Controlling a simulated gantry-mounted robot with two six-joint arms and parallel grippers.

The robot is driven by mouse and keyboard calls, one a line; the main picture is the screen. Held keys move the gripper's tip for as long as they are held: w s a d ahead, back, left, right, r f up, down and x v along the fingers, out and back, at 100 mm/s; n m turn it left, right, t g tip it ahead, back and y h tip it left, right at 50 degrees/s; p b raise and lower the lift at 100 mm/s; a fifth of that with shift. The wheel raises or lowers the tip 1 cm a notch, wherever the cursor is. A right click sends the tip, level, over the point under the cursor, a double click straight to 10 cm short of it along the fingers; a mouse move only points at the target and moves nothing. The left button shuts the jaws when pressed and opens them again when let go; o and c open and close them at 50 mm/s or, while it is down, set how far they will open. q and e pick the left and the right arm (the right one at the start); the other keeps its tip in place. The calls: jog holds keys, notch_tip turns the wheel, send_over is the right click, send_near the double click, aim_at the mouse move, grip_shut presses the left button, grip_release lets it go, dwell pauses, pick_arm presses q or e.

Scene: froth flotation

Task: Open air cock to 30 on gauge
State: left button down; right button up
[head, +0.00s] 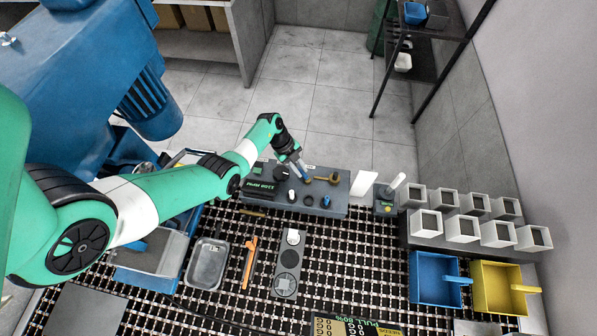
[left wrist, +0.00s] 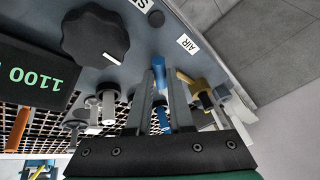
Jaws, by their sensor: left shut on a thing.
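My left gripper (head: 298,170) reaches down over the grey control panel (head: 338,208) in the head view. In the left wrist view my left gripper (left wrist: 166,72) has its two fingers close together beside a blue handle (left wrist: 186,75) below the AIR label (left wrist: 188,44). The jaws are shut on what appears to be this blue handle; the fingers partly hide the contact. The blue handle also shows in the head view (head: 306,176). A brass fitting (head: 328,180) lies just to its right. I cannot make out a gauge reading. My right gripper is not in view.
A black knob (left wrist: 96,36) and a display reading 1100 (left wrist: 33,70) are on the panel. A grey tray (head: 207,264), an orange tool (head: 250,262), blue (head: 433,279) and yellow (head: 497,287) scoops and several white boxes (head: 462,229) stand around. Open grating lies before the panel.

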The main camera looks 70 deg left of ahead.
pick_arm(q)
jog(key=shift+w+a+m+g+h+b, duration=0.15)
jog(key=shift+w+m+g+h+b, duration=0.2)
jog(key=shift+m+b, duration=0.6)
jog(key=shift+m, duration=0.25)
jog(key=c, duration=0.8)
grip_release()
jog(key=shift+r, duration=0.1)
jog(key=p+v, duration=0.4)
jog(key=v, duration=0.7)
jog(key=shift+r, duration=0.2)
